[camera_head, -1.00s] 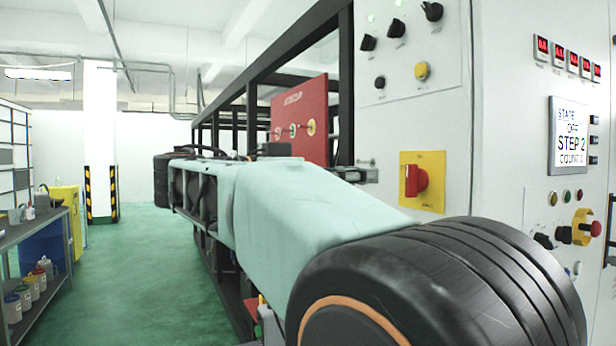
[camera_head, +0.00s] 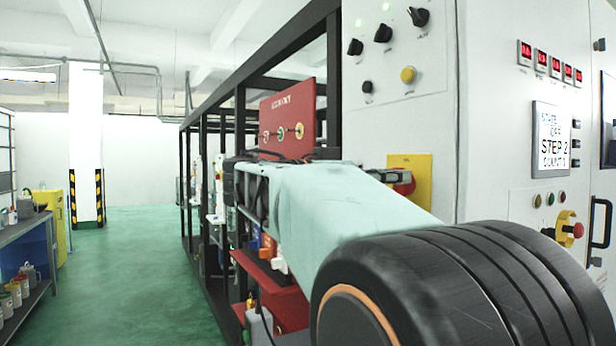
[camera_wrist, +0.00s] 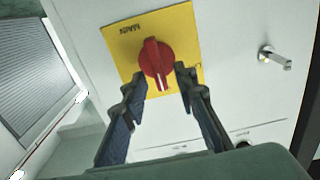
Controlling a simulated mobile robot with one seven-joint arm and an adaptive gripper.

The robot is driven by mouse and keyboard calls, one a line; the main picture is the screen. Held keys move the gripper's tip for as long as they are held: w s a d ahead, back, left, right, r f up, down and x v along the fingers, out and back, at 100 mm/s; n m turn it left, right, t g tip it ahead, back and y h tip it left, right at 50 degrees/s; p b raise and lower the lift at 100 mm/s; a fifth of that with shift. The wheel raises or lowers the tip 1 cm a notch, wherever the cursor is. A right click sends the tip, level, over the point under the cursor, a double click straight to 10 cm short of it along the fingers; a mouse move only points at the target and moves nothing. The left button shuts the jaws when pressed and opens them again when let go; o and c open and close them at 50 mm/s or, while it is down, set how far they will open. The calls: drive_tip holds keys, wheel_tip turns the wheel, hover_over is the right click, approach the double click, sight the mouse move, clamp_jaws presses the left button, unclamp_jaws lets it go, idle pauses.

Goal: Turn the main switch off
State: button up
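The main switch is a red rotary knob (camera_wrist: 156,62) on a yellow plate (camera_wrist: 184,30) marked "MAIN". In the wrist view its handle with a white line points down the picture, roughly square to the plate's lettering. My gripper (camera_wrist: 160,78) is open, with one finger on each side of the knob's lower part; I cannot tell whether either finger touches it. In the head view, the yellow plate (camera_head: 423,180) shows on the cabinet side, with the red knob (camera_head: 404,184) mostly hidden behind my arm.
A display (camera_head: 553,140) on the cabinet front reads "STEP 2", and its state line seems to read "OFF". A red emergency button (camera_head: 577,230) sits below. A metal handle (camera_wrist: 274,57) sticks out beside the plate. A red panel (camera_head: 288,118) stands behind my arm.

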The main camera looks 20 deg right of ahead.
clamp_jaws()
drive_tip(key=shift+n, duration=0.5)
drive_tip(key=n, duration=0.3)
drive_tip(key=w+n+p, duration=0.1)
drive_tip(key=n, duration=0.3)
drive_tip(key=n+p, duration=0.1)
drive_tip(key=n, duration=0.3)
drive_tip(key=shift+w+f, duration=0.2)
drive_tip(key=shift+f, duration=0.2)
unclamp_jaws()
drive_tip(key=shift+a, duration=0.1)
